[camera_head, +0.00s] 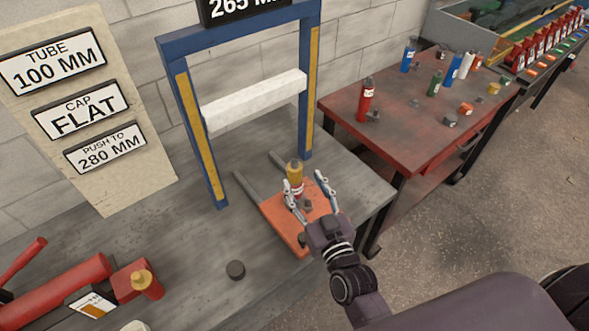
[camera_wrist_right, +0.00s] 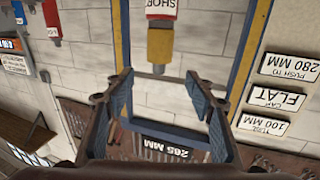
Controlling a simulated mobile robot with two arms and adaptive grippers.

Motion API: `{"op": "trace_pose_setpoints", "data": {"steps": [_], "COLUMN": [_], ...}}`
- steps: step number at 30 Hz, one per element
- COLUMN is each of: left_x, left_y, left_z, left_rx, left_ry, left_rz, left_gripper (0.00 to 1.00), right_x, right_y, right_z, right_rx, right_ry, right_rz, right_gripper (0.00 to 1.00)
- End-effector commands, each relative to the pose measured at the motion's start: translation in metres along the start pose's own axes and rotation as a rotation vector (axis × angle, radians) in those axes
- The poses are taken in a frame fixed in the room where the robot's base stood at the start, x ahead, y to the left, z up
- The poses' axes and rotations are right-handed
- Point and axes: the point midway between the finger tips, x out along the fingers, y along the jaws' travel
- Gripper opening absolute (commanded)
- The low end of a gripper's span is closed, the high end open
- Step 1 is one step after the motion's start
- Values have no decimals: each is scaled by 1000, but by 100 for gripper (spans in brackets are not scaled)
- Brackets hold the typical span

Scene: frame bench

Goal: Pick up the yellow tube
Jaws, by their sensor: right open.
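The yellow tube (camera_head: 295,174) stands upright on an orange plate (camera_head: 273,213) on the grey bench. It has a grey top and a red and white band lower down. My right gripper (camera_head: 304,180) is open beside it, with one finger partly in front of its lower part. In the right wrist view the picture is upside down. There the tube (camera_wrist_right: 160,45) shows ahead of the open right gripper (camera_wrist_right: 160,74), near the middle of the gap. I cannot tell whether a finger touches it. My left gripper is not in view.
A blue frame (camera_head: 190,130) with a white crossbar (camera_head: 255,98) stands behind the plate. A red table (camera_head: 400,135) with several bottles stands to the right.

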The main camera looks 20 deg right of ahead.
Motion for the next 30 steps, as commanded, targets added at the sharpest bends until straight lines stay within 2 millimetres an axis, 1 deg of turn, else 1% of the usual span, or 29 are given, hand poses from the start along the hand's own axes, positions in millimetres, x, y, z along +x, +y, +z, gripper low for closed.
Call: {"op": "trace_pose_setpoints", "data": {"steps": [7, 11, 16, 20, 24, 29, 30], "left_x": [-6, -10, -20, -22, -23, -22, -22], "left_y": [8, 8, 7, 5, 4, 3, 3], "left_z": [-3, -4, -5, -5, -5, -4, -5], "left_rx": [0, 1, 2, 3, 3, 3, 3], "left_ry": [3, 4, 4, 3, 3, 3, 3], "left_rz": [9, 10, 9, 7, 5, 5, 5], "left_gripper": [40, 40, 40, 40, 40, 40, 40], "right_x": [22, 35, 58, 73, 79, 78, 78], "right_y": [3, 2, 1, 1, 1, 2, 2], "right_z": [-6, -5, -4, -3, -2, -1, -1], "right_rx": [-1, 0, -1, -1, 0, -1, -1], "right_ry": [25, 23, 23, 23, 21, 21, 21], "right_rz": [14, 13, 12, 12, 12, 12, 12], "right_gripper": [50, 50, 50, 50, 50, 50, 48]}}
